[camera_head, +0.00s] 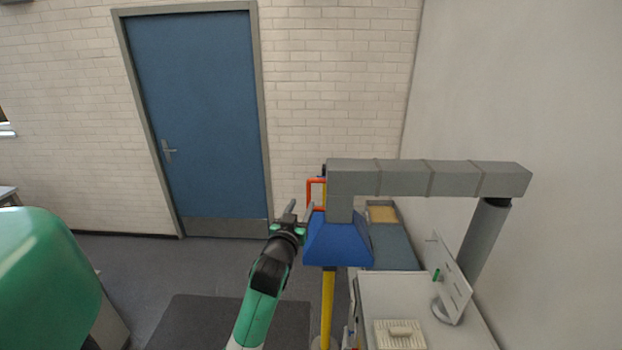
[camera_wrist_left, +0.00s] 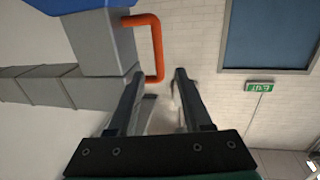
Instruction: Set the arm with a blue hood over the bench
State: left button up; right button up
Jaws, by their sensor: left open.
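The grey jointed arm (camera_head: 430,178) reaches left from a round grey post and carries a blue hood (camera_head: 338,242) at its end. The hood hangs at the left edge of the white bench (camera_head: 462,338) in the head view. An orange handle (camera_head: 309,190) sticks out from the arm's end, and it shows in the left wrist view (camera_wrist_left: 157,45). My left gripper (camera_head: 294,212) is open beside the hood. In the left wrist view its fingertips (camera_wrist_left: 158,75) lie either side of the handle's outer end; contact cannot be told. My right gripper is not in view.
A yellow post (camera_head: 327,308) shows below the hood. A dark mat (camera_head: 232,322) lies on the floor. A blue door (camera_head: 200,110) is behind, with open floor before it.

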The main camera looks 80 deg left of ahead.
aim_at(308, 192)
pick_arm(q)
jog(key=shift+b+x, duration=0.8)
jog(key=shift+x, duration=0.4)
jog(key=p+x, duration=0.1)
jog(key=x, duration=0.7)
jog(key=shift+r+p, duration=0.1)
jog(key=shift+p, duration=0.3)
jog(key=shift+w+a, duration=0.2)
jog(key=shift+a, duration=0.25)
jog(key=shift+c, duration=0.2)
grip_shut()
